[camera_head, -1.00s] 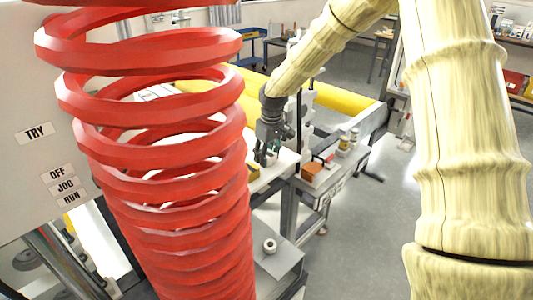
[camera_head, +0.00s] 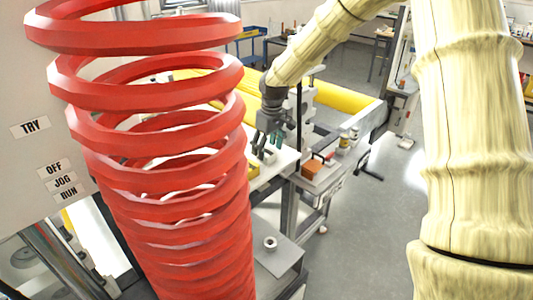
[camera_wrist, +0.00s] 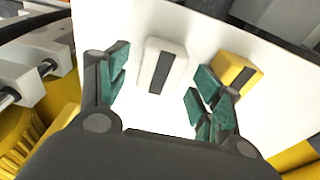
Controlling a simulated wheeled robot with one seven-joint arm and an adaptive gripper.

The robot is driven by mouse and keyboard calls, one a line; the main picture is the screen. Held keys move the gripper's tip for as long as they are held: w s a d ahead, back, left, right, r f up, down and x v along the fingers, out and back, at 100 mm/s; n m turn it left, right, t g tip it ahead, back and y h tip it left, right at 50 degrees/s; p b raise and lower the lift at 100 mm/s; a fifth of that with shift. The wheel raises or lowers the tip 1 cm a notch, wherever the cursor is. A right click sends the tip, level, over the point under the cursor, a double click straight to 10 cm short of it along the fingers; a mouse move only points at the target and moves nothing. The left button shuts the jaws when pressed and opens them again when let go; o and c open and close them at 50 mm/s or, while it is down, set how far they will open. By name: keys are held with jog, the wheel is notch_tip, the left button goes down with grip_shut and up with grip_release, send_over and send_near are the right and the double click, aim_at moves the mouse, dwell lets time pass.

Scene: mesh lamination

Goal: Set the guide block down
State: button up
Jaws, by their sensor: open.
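My gripper (camera_head: 266,147) is over the white table top in the head view, past the red coil. In the wrist view my gripper (camera_wrist: 156,92) is open, its green-padded fingers spread wide. A pale block with a dark stripe (camera_wrist: 152,72), which seems to be the guide block, rests on the white surface (camera_wrist: 135,108) between and slightly beyond the fingers. No finger visibly grips it. A yellow block with a dark stripe (camera_wrist: 242,70) sits to the right, partly behind the right finger. In the head view the blocks are too small to tell apart.
A large red coil (camera_head: 160,140) fills the left foreground before a panel (camera_head: 25,185) labelled TRY, OFF, JOG and RUN. A yellow roller (camera_head: 345,102) lies behind my gripper. Open floor (camera_head: 385,220) lies at right.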

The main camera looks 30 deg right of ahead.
aim_at(269, 153)
notch_tip(269, 153, up, 10)
jog(key=s+b, duration=0.1)
jog(key=b, duration=0.1)
jog(key=shift+d+f, duration=0.2)
dwell(1.3)
